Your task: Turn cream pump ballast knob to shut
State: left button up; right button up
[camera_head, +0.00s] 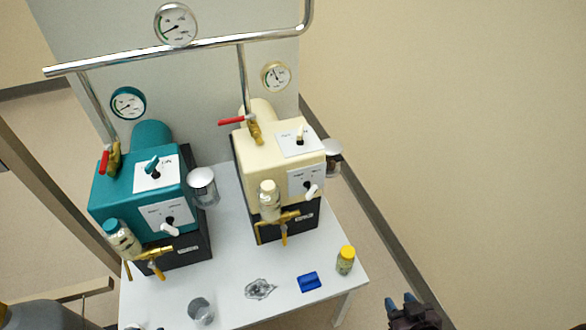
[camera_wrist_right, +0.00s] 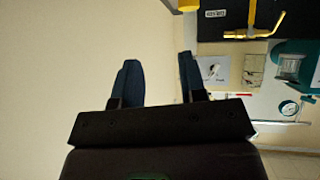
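The cream pump (camera_head: 262,150) stands on the right half of the white table. Its front panel carries a white lever knob (camera_head: 312,190) that points down. Its top panel carries a cream knob with a dark base (camera_head: 300,139). The panel lettering is too small to read, so I cannot tell which is the ballast knob or its setting. My right gripper (camera_head: 402,301) is at the bottom edge, right of the table and well away from the pump. In the right wrist view its two blue fingers (camera_wrist_right: 160,80) are apart with nothing between them. My left gripper is not in view.
The teal pump (camera_head: 140,185) stands to the left. A brass tap (camera_head: 284,224) and glass bottle (camera_head: 269,200) front the cream pump. A yellow-capped jar (camera_head: 345,260), blue item (camera_head: 309,281) and metal cup (camera_head: 201,310) lie near the table's front. Floor right is clear.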

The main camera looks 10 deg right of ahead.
aim_at(313, 192)
jog(key=k+l+u, duration=0.1)
jog(key=u, duration=0.3)
jog(key=k+u, duration=0.25)
jog(key=u, duration=0.2)
